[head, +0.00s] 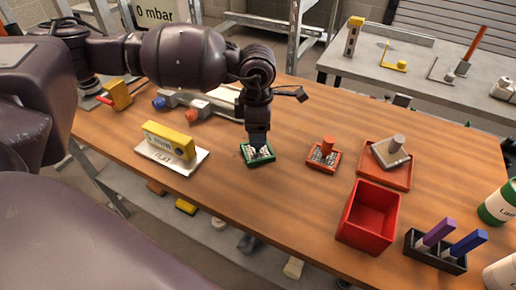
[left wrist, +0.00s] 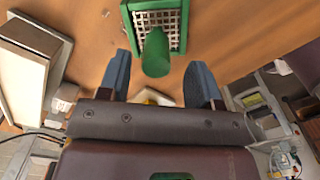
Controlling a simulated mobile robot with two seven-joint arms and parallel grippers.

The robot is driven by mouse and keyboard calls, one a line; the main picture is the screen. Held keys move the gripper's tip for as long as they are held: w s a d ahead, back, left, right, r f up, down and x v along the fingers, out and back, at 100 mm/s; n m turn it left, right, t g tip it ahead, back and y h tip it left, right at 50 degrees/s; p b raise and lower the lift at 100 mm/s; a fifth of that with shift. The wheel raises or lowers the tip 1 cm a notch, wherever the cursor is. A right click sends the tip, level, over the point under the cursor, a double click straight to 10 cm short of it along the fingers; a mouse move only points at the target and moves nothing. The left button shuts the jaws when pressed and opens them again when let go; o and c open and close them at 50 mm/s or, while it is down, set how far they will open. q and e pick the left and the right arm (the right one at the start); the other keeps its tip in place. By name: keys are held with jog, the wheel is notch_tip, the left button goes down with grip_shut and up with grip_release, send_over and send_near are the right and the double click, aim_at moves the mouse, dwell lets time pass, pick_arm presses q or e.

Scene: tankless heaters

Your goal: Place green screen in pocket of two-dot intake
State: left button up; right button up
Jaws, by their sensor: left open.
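The green screen (head: 258,158) lies on the wooden table in the head view, a green frame around a pale mesh. It also shows in the left wrist view (left wrist: 183,24), with its green upright handle (left wrist: 155,52) pointing toward the camera. My left gripper (head: 259,143) points down over the screen. In the left wrist view its open fingers (left wrist: 158,72) stand on either side of the handle, with gaps on both sides. I cannot make out a two-dot mark, so I cannot tell which thing is the two-dot intake. My right gripper is out of view.
An orange screen (head: 323,162) lies to the right. Beyond it, a grey handled piece sits on a red tray (head: 400,182). A red bin (head: 355,235) and a black holder (head: 425,252) stand front right. A yellow block (head: 168,140) rests on a white tray (head: 150,153) at left.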

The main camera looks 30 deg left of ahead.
pick_arm(q)
jog(key=f, duration=0.5)
jog(key=shift+w+b, duration=0.25)
jog(key=shift+b, duration=0.1)
jog(key=shift+r, duration=0.1)
jog(key=shift+c, duration=0.7)
jog(key=c, duration=0.9)
jog(key=shift+r, duration=0.45)
notch_tip(320, 180, up, 19)
jog(key=shift+r+p, duration=0.1)
jog(key=shift+p, duration=1.1)
